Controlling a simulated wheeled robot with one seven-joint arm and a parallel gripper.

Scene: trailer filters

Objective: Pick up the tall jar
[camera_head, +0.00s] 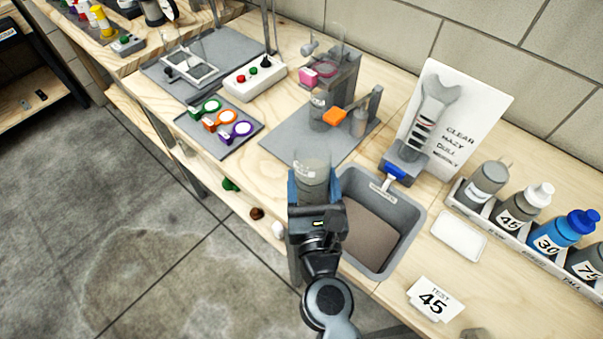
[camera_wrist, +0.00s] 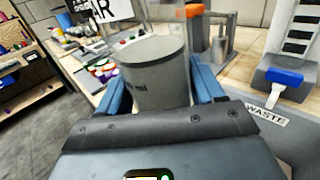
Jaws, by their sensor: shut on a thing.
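The tall jar (camera_head: 312,172) is a clear, greyish cylinder held between the blue fingers of my gripper (camera_head: 314,187). In the wrist view the jar (camera_wrist: 154,75) stands upright between the two blue fingers (camera_wrist: 158,90), with printed text ending in "ml" on its side. My gripper is shut on the jar. The jar is in front of the grey base plate of the filter stand, left of the grey waste bin. The head view does not clearly show whether its bottom touches anything; the lower part is hidden by my gripper.
The waste bin (camera_head: 408,241) is close on the right. A filter stand (camera_head: 345,75) with an orange tab (camera_head: 334,117) stands behind. A tray of coloured rings (camera_head: 246,145) lies left.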

